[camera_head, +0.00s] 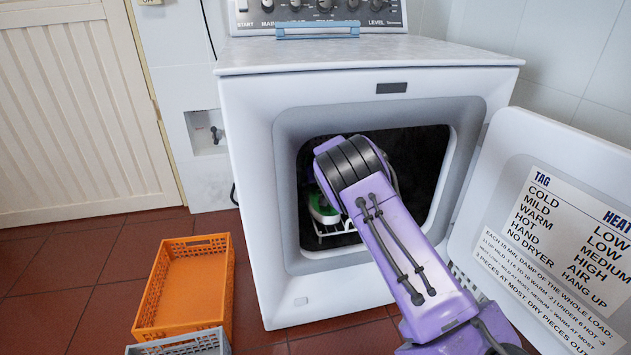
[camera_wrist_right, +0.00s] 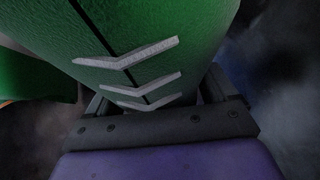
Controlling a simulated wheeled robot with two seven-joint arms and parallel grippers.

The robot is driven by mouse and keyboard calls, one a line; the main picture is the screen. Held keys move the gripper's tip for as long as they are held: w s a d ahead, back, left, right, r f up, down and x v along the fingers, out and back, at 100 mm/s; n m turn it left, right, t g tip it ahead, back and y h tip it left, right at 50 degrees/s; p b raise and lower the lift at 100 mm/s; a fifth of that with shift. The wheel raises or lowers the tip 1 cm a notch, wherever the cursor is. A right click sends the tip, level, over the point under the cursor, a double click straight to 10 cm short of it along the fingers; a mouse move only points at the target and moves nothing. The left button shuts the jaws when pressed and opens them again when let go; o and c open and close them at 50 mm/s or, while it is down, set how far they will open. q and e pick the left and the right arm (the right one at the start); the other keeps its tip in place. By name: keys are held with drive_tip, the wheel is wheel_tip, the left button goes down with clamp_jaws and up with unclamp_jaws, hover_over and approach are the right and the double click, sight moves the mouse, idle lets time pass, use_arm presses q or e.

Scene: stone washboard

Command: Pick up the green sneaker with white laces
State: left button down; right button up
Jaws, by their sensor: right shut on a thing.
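The green sneaker (camera_head: 322,207) is inside the dryer's drum, partly hidden behind my right arm in the head view. In the right wrist view the sneaker (camera_wrist_right: 75,35) fills the upper part of the picture, with white chevron-like laces (camera_wrist_right: 128,75) close to the gripper. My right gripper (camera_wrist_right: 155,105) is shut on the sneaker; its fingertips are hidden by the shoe. My right arm reaches in through the dryer's opening from the lower right. My left gripper is not in view.
The white dryer (camera_head: 262,190) stands open, its door (camera_head: 480,215) swung out to the right. A white wire rack (camera_head: 335,232) is in the drum. An orange basket (camera_head: 190,325) and a grey basket (camera_head: 180,347) sit on the tiled floor at left.

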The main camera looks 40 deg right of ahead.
sight(328, 212)
drive_tip(key=s+a, duration=0.1)
drive_tip(key=s, duration=0.1)
drive_tip(key=s+a+b, duration=0.1)
drive_tip(key=s+a, duration=0.1)
drive_tip(key=s, duration=0.1)
drive_tip(key=s+a+b, duration=0.1)
drive_tip(key=s, duration=0.2)
drive_tip(key=shift+a+f, duration=0.1)
drive_tip(key=shift+a, duration=0.25)
drive_tip(key=s+a, duration=0.1)
drive_tip(key=s, duration=0.1)
drive_tip(key=s+a, duration=0.1)
drive_tip(key=s, duration=0.1)
drive_tip(key=s+a, duration=0.1)
drive_tip(key=s, duration=0.1)
drive_tip(key=shift+a, duration=0.15)
